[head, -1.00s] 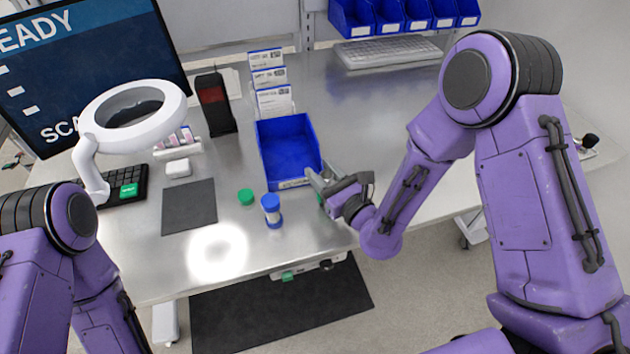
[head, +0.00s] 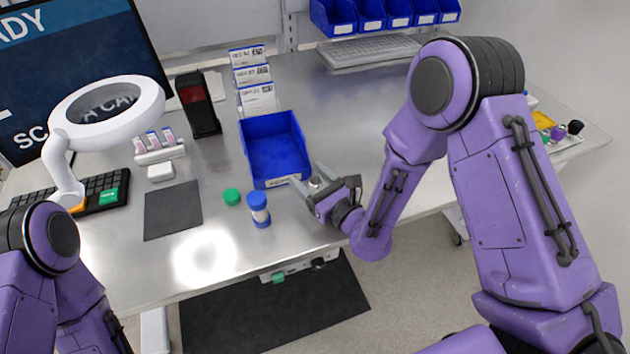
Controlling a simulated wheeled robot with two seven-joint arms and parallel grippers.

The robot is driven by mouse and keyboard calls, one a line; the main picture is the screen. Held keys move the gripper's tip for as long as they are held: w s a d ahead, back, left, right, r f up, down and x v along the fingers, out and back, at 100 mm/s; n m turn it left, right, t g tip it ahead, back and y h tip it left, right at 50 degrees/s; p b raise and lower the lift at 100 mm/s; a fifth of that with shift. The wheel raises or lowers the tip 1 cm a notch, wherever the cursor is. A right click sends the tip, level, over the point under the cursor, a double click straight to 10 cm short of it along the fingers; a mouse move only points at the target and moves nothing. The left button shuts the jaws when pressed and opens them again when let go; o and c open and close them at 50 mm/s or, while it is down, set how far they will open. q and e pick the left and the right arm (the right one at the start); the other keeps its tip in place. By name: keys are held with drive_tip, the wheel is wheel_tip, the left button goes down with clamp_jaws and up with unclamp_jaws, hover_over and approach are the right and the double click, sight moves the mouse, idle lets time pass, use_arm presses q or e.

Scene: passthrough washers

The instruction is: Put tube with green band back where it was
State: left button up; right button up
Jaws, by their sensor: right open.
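I cannot make out a green band on any tube. A blue-capped tube (head: 258,209) stands upright near the table's front edge, with a green round cap-like piece (head: 232,197) to its left. Several small tubes with pinkish labels stand in a white rack (head: 160,154) further back, too small to tell their bands. My right gripper (head: 309,178) is open, low over the table to the right of the blue-capped tube. A small grey round thing (head: 316,183) shows between its fingers; I cannot tell whether it is a tube top. My left gripper is out of view.
A blue bin (head: 272,150) stands just behind my right gripper. A ring-shaped white lamp (head: 75,150), a dark mat (head: 172,211) and a black and red device (head: 197,104) are to the left. A tray with coloured pieces (head: 565,138) is at the far right.

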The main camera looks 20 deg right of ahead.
sight(320, 188)
drive_tip(key=shift+s+d+b, duration=0.15)
drive_tip(key=shift+s+b, duration=0.2)
drive_tip(key=b+v, duration=0.2)
drive_tip(key=v, duration=0.3)
drive_tip(key=shift+s, duration=0.3)
drive_tip(key=p+v, duration=0.3)
drive_tip(key=r+p+v, duration=0.1)
drive_tip(key=v, duration=0.1)
drive_tip(key=shift+s+d+f+p, duration=0.2)
drive_tip(key=shift+s+f+p, duration=0.05)
drive_tip(key=shift+s+p, duration=0.15)
